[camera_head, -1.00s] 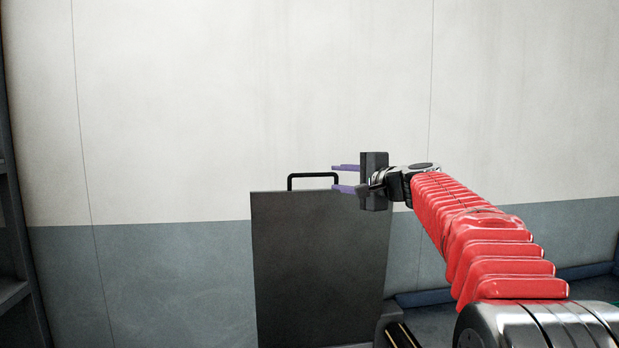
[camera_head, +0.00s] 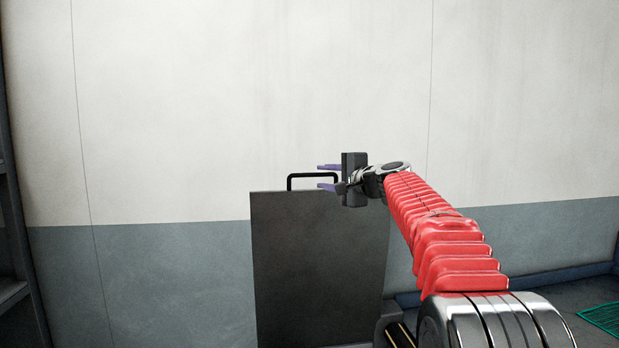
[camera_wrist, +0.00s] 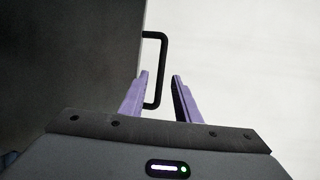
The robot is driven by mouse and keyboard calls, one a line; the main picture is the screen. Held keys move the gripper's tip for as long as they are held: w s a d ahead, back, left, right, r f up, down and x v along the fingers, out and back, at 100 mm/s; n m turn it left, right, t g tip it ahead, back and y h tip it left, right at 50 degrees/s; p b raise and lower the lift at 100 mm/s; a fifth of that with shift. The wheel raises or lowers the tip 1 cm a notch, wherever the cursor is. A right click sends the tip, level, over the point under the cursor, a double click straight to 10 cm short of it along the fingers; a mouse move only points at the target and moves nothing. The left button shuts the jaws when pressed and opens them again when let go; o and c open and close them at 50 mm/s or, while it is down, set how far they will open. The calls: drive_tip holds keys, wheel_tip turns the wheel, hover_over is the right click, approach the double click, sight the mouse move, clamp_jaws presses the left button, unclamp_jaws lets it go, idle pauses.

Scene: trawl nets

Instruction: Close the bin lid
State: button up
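The bin lid (camera_head: 318,265) is a dark grey panel standing upright in front of the wall. It also fills the left of the wrist view (camera_wrist: 70,55). A black bar handle (camera_head: 310,175) sits on its top edge, and in the wrist view the handle (camera_wrist: 163,50) runs lengthwise ahead of the fingers. My gripper (camera_head: 321,177) is open at the handle's right end, with one purple finger above the bar's line and one below. In the wrist view the bar lies between my fingertips (camera_wrist: 161,75). I cannot tell whether they touch it. The bin's body is mostly out of view.
A pale wall (camera_head: 200,100) with a blue-grey lower band stands behind the lid. A dark shelf frame (camera_head: 14,250) is at the left edge. A green net-like piece (camera_head: 603,317) lies on the floor at the lower right. The space left of the lid is clear.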

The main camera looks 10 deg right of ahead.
sight(311, 176)
drive_tip(key=shift+x, duration=3.6)
drive_tip(key=shift+c, duration=0.5)
clamp_jaws()
drive_tip(key=shift+a, duration=0.25)
drive_tip(key=shift+s, duration=0.1)
